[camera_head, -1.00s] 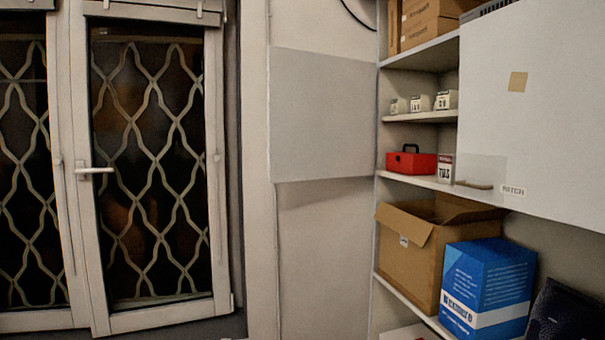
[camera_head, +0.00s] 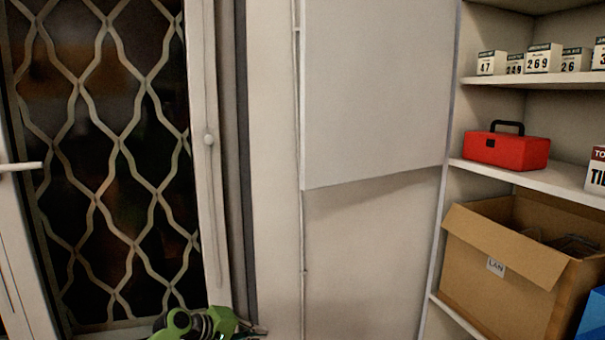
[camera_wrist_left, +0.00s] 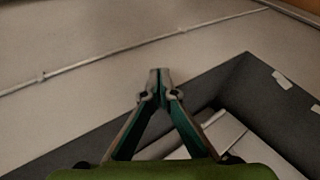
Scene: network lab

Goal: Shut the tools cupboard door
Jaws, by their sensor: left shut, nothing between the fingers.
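A plain pale door panel (camera_head: 375,95) stands open to the left of the shelves in the head view, in front of the wall. I take it for the tools cupboard door; no label shows on it. A red toolbox (camera_head: 506,147) sits on the middle shelf, beside a partly cropped sign card (camera_head: 597,170). My left gripper (camera_head: 262,331) is at the bottom edge, below and left of the panel and apart from it. In the left wrist view its fingertips (camera_wrist_left: 160,78) meet with nothing between them. My right gripper is not in view.
A barred window (camera_head: 105,150) with a white handle fills the left side. Shelves hold small numbered boxes (camera_head: 544,57) and an open cardboard box (camera_head: 510,280) marked LAN. The left wrist view shows a pale wall with a thin cable (camera_wrist_left: 130,50) and a dark grey frame (camera_wrist_left: 250,75).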

